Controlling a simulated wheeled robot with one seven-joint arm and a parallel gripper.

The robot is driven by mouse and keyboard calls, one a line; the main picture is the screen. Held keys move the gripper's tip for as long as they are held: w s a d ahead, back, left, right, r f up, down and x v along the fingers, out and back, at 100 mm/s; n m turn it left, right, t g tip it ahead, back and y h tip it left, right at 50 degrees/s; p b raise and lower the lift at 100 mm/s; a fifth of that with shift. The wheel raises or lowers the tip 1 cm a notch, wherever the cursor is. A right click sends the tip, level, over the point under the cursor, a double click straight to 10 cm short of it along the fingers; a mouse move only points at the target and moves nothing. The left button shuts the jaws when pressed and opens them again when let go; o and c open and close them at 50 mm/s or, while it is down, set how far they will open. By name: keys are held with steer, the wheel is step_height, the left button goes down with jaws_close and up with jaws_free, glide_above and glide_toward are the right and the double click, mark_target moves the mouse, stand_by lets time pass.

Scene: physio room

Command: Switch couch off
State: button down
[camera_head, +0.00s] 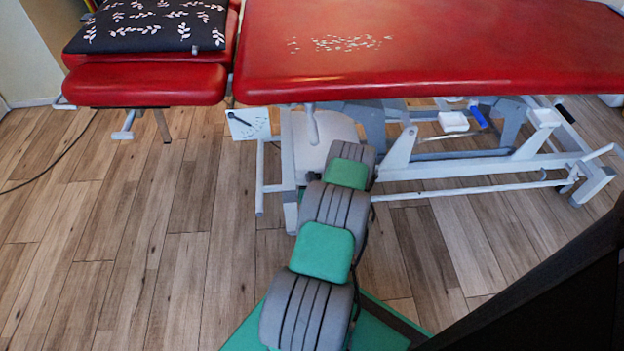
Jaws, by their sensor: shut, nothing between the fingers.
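The couch (430,50) has a red padded top and a pale metal frame. It fills the upper middle and right of the head view, and its red head section (145,85) is at the upper left. A small white panel (250,125) with a dark pointer or lever (238,118) hangs just below the top's left corner. Its markings are too small to read. My grey and green arm reaches from the bottom centre to under the couch's near edge, right of the panel. My gripper cannot be made out beyond the arm's far end.
A black cushion with white leaf patterns (150,25) lies on the head section. Frame bars (470,190) and legs stand close to the right of my arm. A dark cable (55,165) runs over the wood floor at left. The floor at lower left (120,260) is clear.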

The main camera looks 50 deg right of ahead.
steer(key=shift+a+f, duration=0.1)
steer(key=shift+f, duration=0.15)
steer(key=r+p, duration=0.1)
steer(key=r, duration=0.1)
steer(key=r+p, duration=0.3)
steer(key=shift+w+a+r, duration=0.15)
steer(key=shift+w+r, duration=0.1)
steer(key=shift+r, duration=0.05)
steer(key=f+p+v, duration=0.1)
steer(key=f+v, duration=0.1)
steer(key=v, duration=0.7)
steer(key=shift+s+a+r+p, duration=0.15)
steer(key=shift+a+r+p, duration=0.15)
steer(key=shift+a+r, duration=0.15)
